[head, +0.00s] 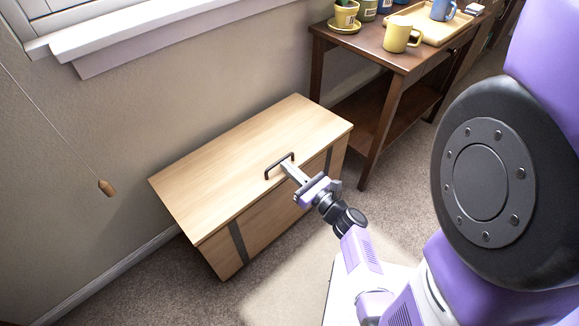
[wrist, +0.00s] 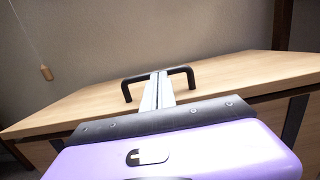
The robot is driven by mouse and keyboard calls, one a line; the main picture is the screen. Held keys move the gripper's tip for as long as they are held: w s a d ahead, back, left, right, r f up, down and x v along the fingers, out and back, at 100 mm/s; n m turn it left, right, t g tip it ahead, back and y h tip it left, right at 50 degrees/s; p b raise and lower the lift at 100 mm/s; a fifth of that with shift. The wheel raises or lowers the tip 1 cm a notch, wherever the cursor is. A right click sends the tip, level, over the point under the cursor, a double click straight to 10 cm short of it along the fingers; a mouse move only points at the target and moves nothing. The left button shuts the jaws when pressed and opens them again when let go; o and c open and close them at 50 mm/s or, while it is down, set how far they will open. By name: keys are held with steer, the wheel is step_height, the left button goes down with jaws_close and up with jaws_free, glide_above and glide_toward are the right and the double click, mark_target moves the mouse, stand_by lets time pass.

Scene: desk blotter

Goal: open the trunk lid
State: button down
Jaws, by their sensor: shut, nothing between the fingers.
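The wooden trunk (head: 220,238) stands on the carpet against the wall, with dark vertical straps on its front. Its lid (head: 240,140) lies flat and looks closed. A dark handle (head: 268,172) stands up near the lid's front edge; in the wrist view the handle (wrist: 127,88) arches over the lid (wrist: 230,72). My gripper (head: 285,167) is shut, its fingers together at the handle's right part. In the wrist view the gripper (wrist: 159,76) reaches the handle's bar, with the fingertips at or under it. Whether they touch the bar I cannot tell.
A dark wooden side table (head: 372,50) stands right of the trunk, with a yellow mug (head: 402,34), a tray (head: 432,30) and small pots on it. A window sill (head: 130,35) is above the trunk. A cord with a wooden pull (head: 106,188) hangs at the left.

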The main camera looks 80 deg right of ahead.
steer(key=w+r+g+p, duration=0.1)
steer(key=r+p, duration=0.2)
steer(key=p, duration=0.3)
steer(key=w+d+r+y+p, duration=0.1)
steer(key=r+p, duration=0.3)
steer(key=p, duration=0.2)
steer(key=w+r+g+y+p, duration=0.1)
steer(key=r+p, duration=0.2)
steer(key=p, duration=0.3)
steer(key=shift+w+d+r+g, duration=0.1)
steer(key=shift+d+r+g, duration=0.2)
steer(key=shift+d+r, duration=0.1)
steer(key=shift+w+d+r+g+y+p, duration=0.4)
steer(key=shift+w+d+r+p, duration=2)
steer(key=shift+w, duration=1.25)
steer(key=shift+w+d+r+g+y+p, duration=0.2)
steer(key=shift+w+d+r+g+p, duration=0.35)
steer(key=shift+w+d+r+p, duration=2.45)
steer(key=shift+w+d+r+g+y+p, duration=0.4)
steer(key=shift+w+d+r+p, duration=1.3)
steer(key=shift+w, duration=2.55)
steer(key=shift+a+r+p, duration=0.3)
steer(key=shift+a+r, duration=0.05)
steer(key=shift+s+r, duration=0.1)
